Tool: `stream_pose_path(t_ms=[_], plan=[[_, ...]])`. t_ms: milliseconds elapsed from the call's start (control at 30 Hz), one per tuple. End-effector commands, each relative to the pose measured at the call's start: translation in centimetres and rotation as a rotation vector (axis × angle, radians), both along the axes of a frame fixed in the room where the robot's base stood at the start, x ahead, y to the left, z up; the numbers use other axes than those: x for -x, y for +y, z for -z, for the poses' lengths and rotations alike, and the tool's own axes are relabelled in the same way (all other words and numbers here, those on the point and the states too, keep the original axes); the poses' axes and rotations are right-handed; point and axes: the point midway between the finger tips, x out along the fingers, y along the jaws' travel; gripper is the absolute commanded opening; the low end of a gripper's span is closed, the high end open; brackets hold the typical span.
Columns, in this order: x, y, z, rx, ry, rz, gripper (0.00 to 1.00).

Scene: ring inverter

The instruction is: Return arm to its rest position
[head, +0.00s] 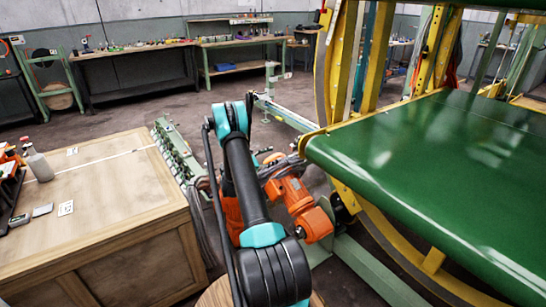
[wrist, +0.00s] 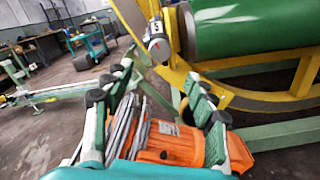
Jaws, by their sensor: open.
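My gripper (wrist: 158,76) shows in the wrist view with its two green-and-black fingers spread apart. Nothing is between the fingertips. An orange motor (wrist: 180,146) and grey cables lie beyond and below the fingers; I cannot tell the exact gap to them. In the head view my black and teal arm reaches forward from the bottom middle, its elbow raised. My gripper cannot be made out in the head view.
A wooden crate table (head: 95,205) with a bottle (head: 38,165) stands left. The ring inverter (head: 345,60) with its green conveyor belt (head: 440,150) stands close on the right. An orange motor (head: 298,205) sits beside my arm. Workbenches (head: 130,75) line the back; open floor lies before them.

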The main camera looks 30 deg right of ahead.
Motion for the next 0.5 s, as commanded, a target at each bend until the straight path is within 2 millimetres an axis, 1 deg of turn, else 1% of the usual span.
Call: stream_pose_path(t_ms=[233, 333, 433, 500], plan=[[0.0, 0.0, 0.0, 0.0, 0.0, 0.0, 0.57], [0.0, 0.1, -0.4, -0.013, -0.011, -0.003, 0.57], [0.2, 0.6, -1.4, -0.056, -0.05, -0.01, 0.57], [0.5, 1.3, -2.5, -0.105, -0.094, -0.015, 0.57]])
